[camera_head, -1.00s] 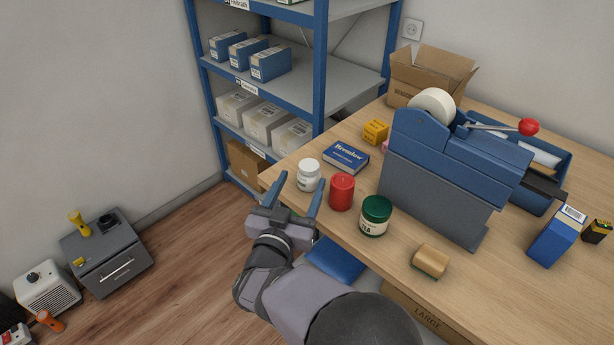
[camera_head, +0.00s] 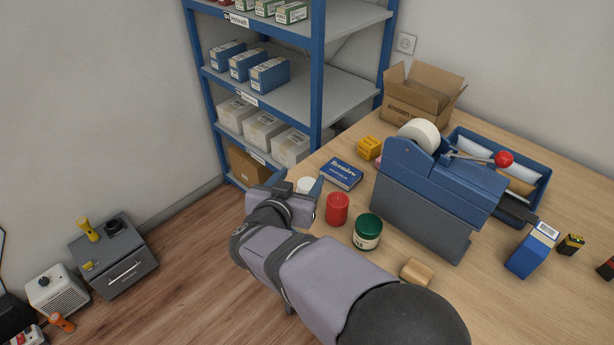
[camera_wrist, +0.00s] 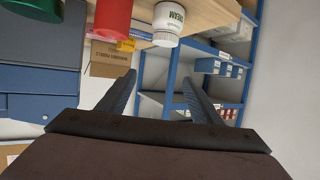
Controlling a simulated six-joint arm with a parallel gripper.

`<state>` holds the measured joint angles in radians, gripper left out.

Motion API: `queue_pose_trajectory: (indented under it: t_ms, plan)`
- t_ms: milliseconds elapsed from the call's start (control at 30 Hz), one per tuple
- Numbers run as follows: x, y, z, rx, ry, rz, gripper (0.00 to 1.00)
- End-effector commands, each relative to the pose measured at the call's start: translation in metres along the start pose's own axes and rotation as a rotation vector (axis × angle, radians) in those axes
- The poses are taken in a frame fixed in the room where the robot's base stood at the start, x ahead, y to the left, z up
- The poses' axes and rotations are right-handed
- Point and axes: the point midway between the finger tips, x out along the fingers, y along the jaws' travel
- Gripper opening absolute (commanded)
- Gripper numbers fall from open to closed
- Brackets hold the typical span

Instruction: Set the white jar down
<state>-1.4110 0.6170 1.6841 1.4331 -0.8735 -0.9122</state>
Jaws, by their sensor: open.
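The white jar (camera_head: 306,184) stands on the wooden table near its left edge, partly hidden behind my gripper in the head view. In the wrist view, where the scene appears upside down, the white jar (camera_wrist: 168,24) shows its dark-lettered label and stands on the table. My gripper (camera_head: 297,182) is open in front of the jar. In the wrist view the fingers of my gripper (camera_wrist: 158,84) are spread with nothing between them, and the jar is outside them.
A red jar (camera_head: 337,209) and a green jar (camera_head: 367,232) stand close to the right of the white jar. A blue box (camera_head: 341,174) and a yellow box (camera_head: 369,148) lie behind. A blue tape dispenser (camera_head: 430,200) takes up the table's middle. Blue shelving (camera_head: 318,90) stands behind.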

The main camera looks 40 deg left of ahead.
Motion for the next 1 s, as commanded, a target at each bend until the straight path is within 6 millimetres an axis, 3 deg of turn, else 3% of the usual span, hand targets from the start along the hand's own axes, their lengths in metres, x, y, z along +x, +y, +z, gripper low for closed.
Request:
queue_pose_trajectory:
  t_ms: [33, 67, 100, 133, 300, 1000]
  plan:
    - [-0.004, -0.001, -0.009, 0.002, -0.032, -0.004, 0.60]
    - [-0.002, -0.001, -0.003, 0.002, -0.048, -0.006, 0.60]
    - [0.006, -0.001, 0.022, -0.006, -0.047, -0.003, 0.60]
    - [0.009, -0.001, 0.029, -0.005, -0.045, -0.003, 0.60]
    - [0.016, -0.002, 0.046, 0.000, -0.038, -0.005, 0.60]
    - [0.044, -0.002, 0.048, 0.003, -0.036, -0.005, 0.60]
